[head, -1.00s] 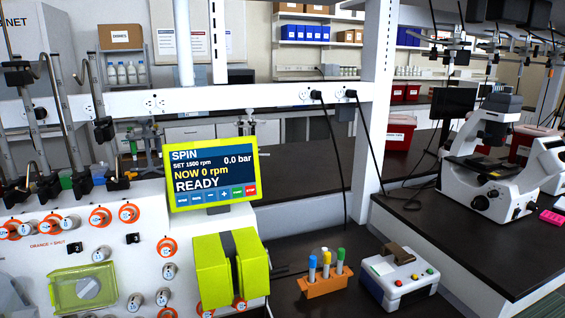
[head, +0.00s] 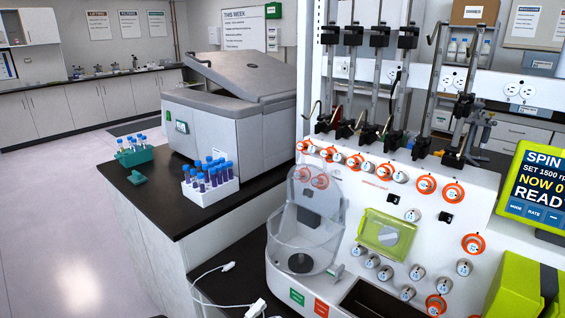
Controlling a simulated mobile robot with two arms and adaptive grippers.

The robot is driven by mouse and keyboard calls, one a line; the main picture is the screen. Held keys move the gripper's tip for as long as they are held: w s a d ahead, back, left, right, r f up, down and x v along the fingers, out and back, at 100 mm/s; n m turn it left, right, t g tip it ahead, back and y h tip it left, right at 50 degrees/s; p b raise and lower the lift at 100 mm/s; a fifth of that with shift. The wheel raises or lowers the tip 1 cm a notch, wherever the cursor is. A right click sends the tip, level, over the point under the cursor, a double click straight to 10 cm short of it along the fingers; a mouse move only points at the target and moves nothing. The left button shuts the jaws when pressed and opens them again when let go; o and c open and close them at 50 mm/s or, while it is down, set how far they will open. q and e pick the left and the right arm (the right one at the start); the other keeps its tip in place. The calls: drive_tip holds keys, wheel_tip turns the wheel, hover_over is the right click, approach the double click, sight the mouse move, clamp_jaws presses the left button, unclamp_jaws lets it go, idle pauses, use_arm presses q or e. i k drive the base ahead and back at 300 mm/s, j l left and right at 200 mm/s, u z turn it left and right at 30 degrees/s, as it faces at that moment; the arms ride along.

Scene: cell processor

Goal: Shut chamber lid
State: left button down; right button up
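The cell processor (head: 452,240) is a white machine with orange-ringed valves, at the centre right of the head view. A clear round chamber (head: 300,255) is at its left end. The clear round chamber lid (head: 318,190) appears to stand raised and tilted at the back of the chamber, above its rim. The clear material makes its exact angle hard to tell. Neither of my grippers is in view, and nothing touches the lid.
A grey benchtop machine (head: 225,125) with a sloping top stands on the black bench behind. A white rack (head: 210,190) of blue-capped tubes and a green tube rack (head: 135,157) stand before it. A white cable (head: 228,305) lies left of the chamber. The screen (head: 535,185) reads SPIN.

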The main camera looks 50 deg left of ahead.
sight(341, 210)
drive_tip(key=u, duration=1.35)
drive_tip(key=j+z, duration=0.15)
drive_tip(key=j, duration=0.4)
drive_tip(key=i, duration=0.05)
